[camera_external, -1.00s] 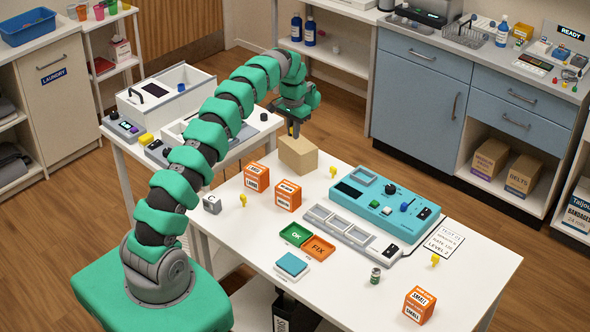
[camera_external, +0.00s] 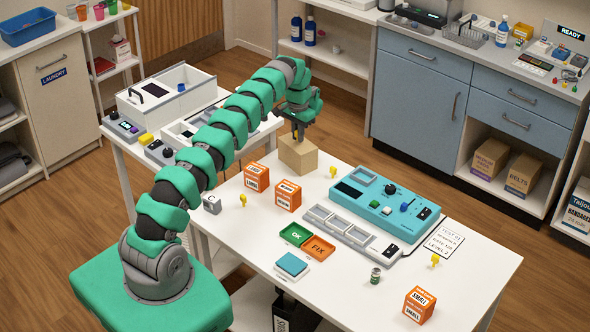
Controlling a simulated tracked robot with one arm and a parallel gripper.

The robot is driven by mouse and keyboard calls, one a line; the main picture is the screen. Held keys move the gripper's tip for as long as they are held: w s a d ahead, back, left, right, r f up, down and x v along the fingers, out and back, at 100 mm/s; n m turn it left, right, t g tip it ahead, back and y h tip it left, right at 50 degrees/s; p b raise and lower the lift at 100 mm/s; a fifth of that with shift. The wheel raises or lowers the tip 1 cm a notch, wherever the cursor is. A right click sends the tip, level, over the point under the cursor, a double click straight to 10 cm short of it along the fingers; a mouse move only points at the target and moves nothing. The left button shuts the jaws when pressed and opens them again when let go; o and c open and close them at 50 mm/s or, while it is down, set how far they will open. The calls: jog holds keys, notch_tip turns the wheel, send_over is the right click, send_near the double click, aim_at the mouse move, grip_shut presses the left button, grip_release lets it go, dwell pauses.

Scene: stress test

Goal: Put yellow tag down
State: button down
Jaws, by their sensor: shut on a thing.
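My gripper (camera_external: 298,132) points down at the top of a tan cardboard box (camera_external: 299,157) near the table's back left. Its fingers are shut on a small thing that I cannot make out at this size. Whether the fingertips are above, inside or behind the box is not clear. One yellow tag (camera_external: 333,172) stands on the white table right of the box. Another yellow tag (camera_external: 243,200) is near the left edge, beside a grey cube. A third yellow tag (camera_external: 435,260) is at the right, near the printed sheet.
Orange boxes (camera_external: 288,196) stand in front of the cardboard box. A teal device (camera_external: 388,204) and a grey tray strip (camera_external: 340,232) fill the middle. Green OK and orange FIX trays (camera_external: 319,247) lie in front. The table's front (camera_external: 345,305) has free room.

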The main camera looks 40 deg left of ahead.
jog(key=shift+f, duration=0.2)
jog(key=c, duration=1.5)
grip_release()
jog(key=shift+f, duration=0.1)
notch_tip(320, 180, up, 8)
jog(key=shift+r+b, duration=0.1)
jog(key=shift+b, duration=0.2)
jog(key=shift+r+p, duration=1.45)
jog(key=shift+r, duration=0.55)
jog(key=shift+r, duration=0.1)
